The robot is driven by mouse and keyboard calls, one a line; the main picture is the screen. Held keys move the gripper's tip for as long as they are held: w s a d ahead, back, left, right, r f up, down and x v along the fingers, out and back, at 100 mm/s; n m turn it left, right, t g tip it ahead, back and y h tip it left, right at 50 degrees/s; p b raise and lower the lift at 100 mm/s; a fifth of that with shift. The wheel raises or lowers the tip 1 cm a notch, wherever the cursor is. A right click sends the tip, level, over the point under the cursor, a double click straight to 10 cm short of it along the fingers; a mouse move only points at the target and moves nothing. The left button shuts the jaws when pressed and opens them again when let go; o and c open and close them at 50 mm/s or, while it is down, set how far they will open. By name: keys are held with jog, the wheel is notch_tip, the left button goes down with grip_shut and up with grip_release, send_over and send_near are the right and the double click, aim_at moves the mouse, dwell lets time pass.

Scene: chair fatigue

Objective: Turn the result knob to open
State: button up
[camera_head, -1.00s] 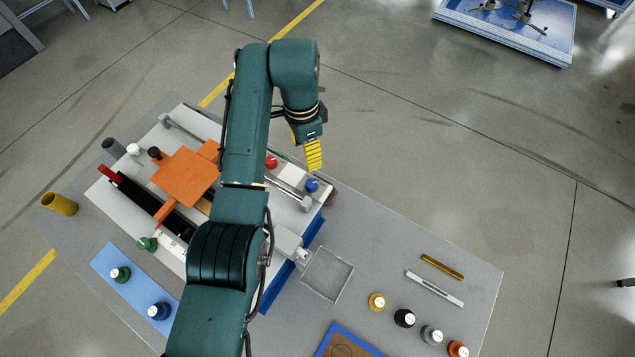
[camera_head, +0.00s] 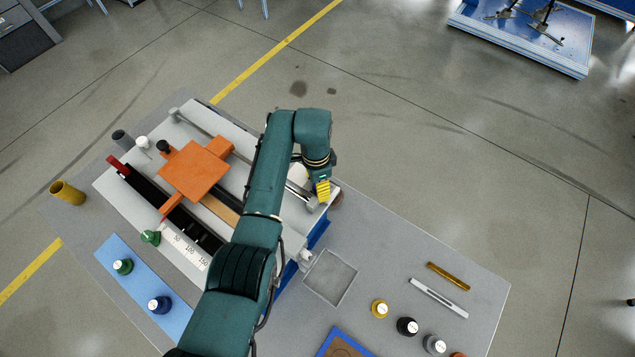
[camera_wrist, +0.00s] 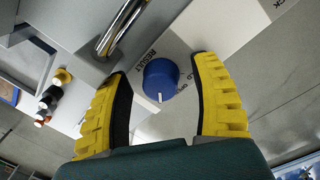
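The result knob is a round blue knob (camera_wrist: 160,79) with a white pointer line, on a pale panel marked RESULT, in the wrist view. The pointer line aims toward the bottom of that picture. Small lettering beside the knob is partly hidden by it and my right finger. My gripper (camera_wrist: 160,95) is open, with one yellow finger on each side of the knob. I see a gap between each finger and the knob. In the head view my gripper (camera_head: 322,192) is over the right end of the machine and hides the knob.
A metal rod (camera_wrist: 122,25) lies close beyond the left finger. In the head view, an orange plate (camera_head: 195,172) sits on the machine at left. A shallow grey tray (camera_head: 330,278) and several weights, including a yellow one (camera_head: 380,309), stand at right.

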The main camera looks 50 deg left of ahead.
grip_shut()
jog(key=shift+n, duration=0.3)
jog(key=n+p, duration=0.1)
jog(key=n, duration=0.2)
jog(key=shift+p, duration=0.3)
jog(key=n+p, duration=0.1)
jog(key=n, duration=0.4)
jog(key=shift+s+d, duration=0.1)
dwell(0.3)
grip_release()
jog(key=shift+t, duration=0.3)
